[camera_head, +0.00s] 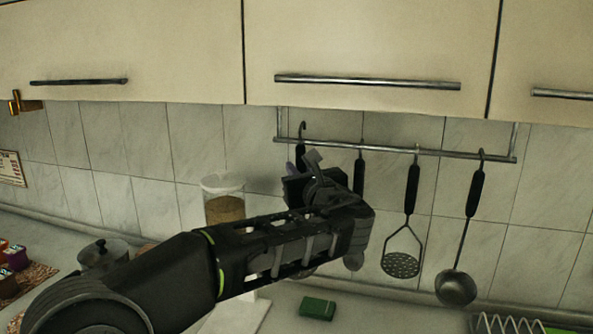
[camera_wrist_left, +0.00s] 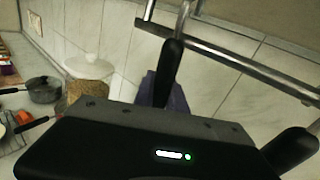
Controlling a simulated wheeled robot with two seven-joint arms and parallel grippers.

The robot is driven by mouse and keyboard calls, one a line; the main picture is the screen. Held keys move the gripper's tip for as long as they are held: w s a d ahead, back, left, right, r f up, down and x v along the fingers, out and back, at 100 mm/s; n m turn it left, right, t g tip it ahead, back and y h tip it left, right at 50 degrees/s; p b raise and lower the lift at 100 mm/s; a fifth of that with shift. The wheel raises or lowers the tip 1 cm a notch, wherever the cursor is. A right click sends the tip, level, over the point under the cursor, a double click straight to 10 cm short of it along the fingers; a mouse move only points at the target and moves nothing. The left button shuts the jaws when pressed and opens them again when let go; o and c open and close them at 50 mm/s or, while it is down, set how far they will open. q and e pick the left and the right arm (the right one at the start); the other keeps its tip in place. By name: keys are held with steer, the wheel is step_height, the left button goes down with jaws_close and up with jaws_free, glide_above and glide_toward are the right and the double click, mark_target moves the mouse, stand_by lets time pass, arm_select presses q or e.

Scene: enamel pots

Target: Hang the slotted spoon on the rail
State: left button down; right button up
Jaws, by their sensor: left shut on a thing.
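The rail (camera_head: 455,154) is a metal bar on the tiled wall under the cabinets; it also crosses the upper right of the left wrist view (camera_wrist_left: 235,58). My left gripper (camera_head: 305,180) is at the rail's left part, shut on a black-handled utensil, which I take for the slotted spoon (camera_head: 301,151). Its handle also shows in the left wrist view (camera_wrist_left: 170,70). The handle is near upright, and its hook is at rail height. I cannot tell whether the hook rests on the rail. My arm hides the spoon's lower part. The right gripper is not in view.
Beside it hang a partly hidden utensil (camera_head: 359,170), a masher (camera_head: 410,190) and a ladle (camera_head: 474,195). A jar (camera_head: 224,186) and a lidded pot (camera_head: 103,254) stand left. A green block (camera_head: 318,308) lies on the counter. Cabinets (camera_head: 360,45) overhang the rail.

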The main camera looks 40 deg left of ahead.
arm_select(q)
step_height(320, 180, down, 2)
steer(key=shift+w+f+b, duration=0.1)
steer(key=shift+w+b, duration=0.05)
steer(key=shift+b, duration=0.45)
steer(key=c, duration=1.3)
jaws_free()
steer(key=b+v, duration=0.2)
steer(key=v, duration=0.6)
